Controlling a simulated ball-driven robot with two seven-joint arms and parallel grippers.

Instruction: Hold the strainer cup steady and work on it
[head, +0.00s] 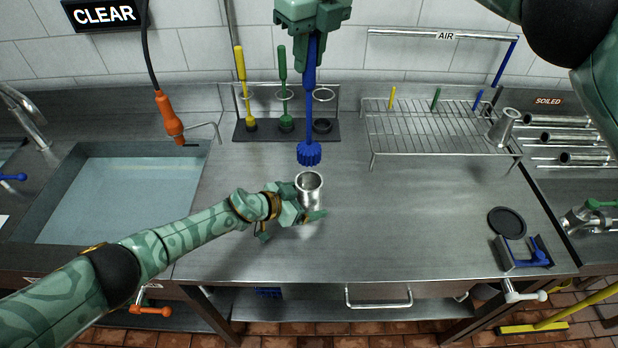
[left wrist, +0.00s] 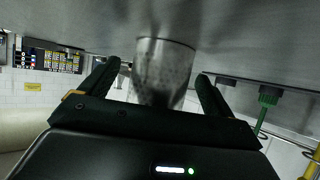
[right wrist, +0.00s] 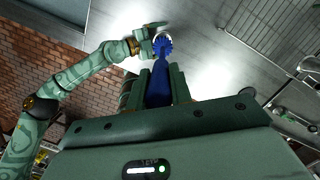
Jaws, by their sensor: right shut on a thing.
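The metal strainer cup (head: 311,196) stands upright on the steel counter, its mouth facing up. My left gripper (head: 303,213) is at the cup with its jaws open. In the left wrist view its fingers flank the perforated cup (left wrist: 163,70), with a gap on each side. My right gripper (head: 311,28) is shut on the handle of a blue brush (head: 309,154) and holds it bristles down. The bristles are above the cup's mouth, apart from it in the head view. In the right wrist view the brush head (right wrist: 163,46) overlaps the cup's rim.
A rack (head: 285,132) with yellow and green brushes stands behind. A wire drying rack (head: 425,135) with another metal cup (head: 502,128) is at the back right. A water-filled sink (head: 120,195) is at left. The middle counter is clear.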

